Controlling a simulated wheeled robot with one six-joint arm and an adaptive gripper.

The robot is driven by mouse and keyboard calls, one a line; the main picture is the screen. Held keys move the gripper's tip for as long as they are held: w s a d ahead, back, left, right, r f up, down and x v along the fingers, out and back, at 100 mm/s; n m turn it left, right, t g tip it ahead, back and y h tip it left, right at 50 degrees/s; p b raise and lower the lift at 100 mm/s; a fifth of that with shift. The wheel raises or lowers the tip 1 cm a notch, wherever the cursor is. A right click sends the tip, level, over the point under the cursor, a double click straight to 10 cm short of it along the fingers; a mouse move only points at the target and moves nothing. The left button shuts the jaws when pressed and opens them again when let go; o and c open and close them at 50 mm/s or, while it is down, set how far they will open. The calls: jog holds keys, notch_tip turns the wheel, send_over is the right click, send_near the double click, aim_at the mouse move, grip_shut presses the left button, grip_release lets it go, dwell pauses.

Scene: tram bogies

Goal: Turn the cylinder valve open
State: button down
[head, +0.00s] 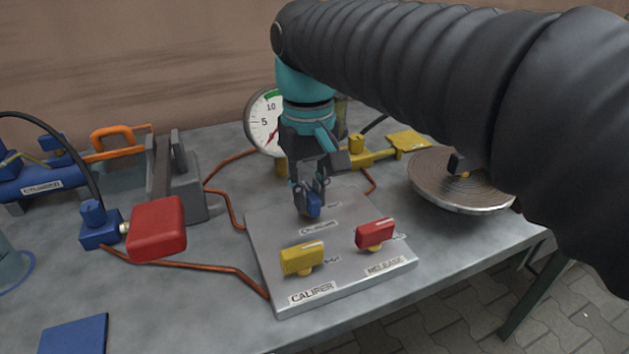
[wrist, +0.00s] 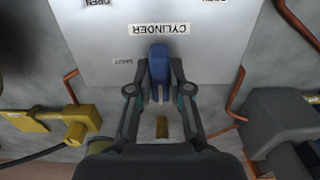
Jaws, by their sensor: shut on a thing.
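The cylinder valve is a blue handle (head: 313,206) on the grey valve panel (head: 345,278), behind the yellow and red handles. My gripper (head: 309,190) reaches down from above and is shut on this handle, largely covering it in the head view. In the wrist view the blue handle (wrist: 159,62) stands lengthwise between the two fingers of my gripper (wrist: 159,84). An upside-down CYLINDER label (wrist: 160,29) lies just past its end.
The yellow caliper handle (head: 302,258) and red release handle (head: 375,234) stand close by on the panel. A pressure gauge (head: 264,121) is behind my gripper. A ribbed disc (head: 462,181) lies at right, and a red block (head: 156,229) and grey clamp (head: 178,178) at left.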

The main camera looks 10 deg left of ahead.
aim_at(308, 191)
jog(key=shift+w, duration=0.1)
jog(key=c, duration=1.1)
grip_release()
notch_tip(308, 191, up, 12)
jog(key=shift+a, duration=0.1)
